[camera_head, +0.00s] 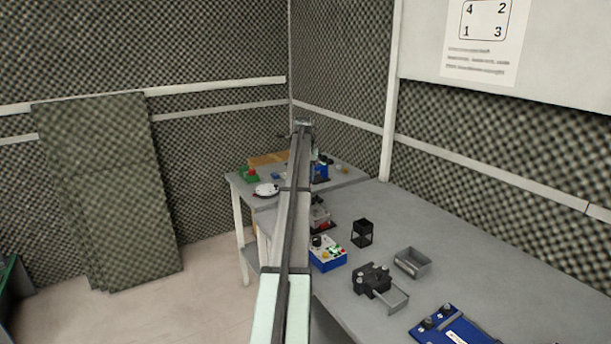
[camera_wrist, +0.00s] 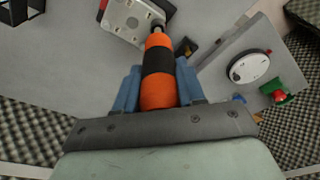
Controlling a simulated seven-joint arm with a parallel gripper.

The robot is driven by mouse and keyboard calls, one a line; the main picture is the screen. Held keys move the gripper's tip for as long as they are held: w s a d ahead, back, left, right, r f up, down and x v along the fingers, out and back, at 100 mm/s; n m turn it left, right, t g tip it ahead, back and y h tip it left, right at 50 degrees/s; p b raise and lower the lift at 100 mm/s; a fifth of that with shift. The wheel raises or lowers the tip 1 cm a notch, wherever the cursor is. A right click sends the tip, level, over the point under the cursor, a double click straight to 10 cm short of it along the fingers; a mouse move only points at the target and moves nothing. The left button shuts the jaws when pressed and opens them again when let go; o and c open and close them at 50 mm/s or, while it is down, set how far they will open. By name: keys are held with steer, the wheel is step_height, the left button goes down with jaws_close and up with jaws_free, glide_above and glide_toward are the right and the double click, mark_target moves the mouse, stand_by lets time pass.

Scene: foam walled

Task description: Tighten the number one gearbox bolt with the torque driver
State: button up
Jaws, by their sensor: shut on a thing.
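The torque driver (camera_wrist: 158,72) is orange with a black band. In the wrist view my gripper (camera_wrist: 159,66) is shut on it, with a blue finger on each side. The driver's dark shaft and tip point toward the top of the view, at the edge of a light grey gearbox plate (camera_wrist: 126,22) with several holes or bolts. I cannot tell whether the tip touches a bolt. The gearbox, grey over a red and dark base, shows in the head view (camera_head: 320,217), partly hidden by my arm. The gripper and driver cannot be made out there.
A wall chart (camera_head: 484,22) shows 4 and 2 above 1 and 3. A blue button box (camera_head: 328,257), a black open frame (camera_head: 362,233), a grey tray (camera_head: 412,262) and a dark fixture (camera_head: 372,280) stand on the bench. A white round device (camera_head: 266,190) sits on the far table.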

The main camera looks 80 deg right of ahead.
steer(key=shift+f, duration=0.85)
stand_by(2.7)
steer(key=shift+r, duration=0.2)
stand_by(0.4)
steer(key=shift+r, duration=2.3)
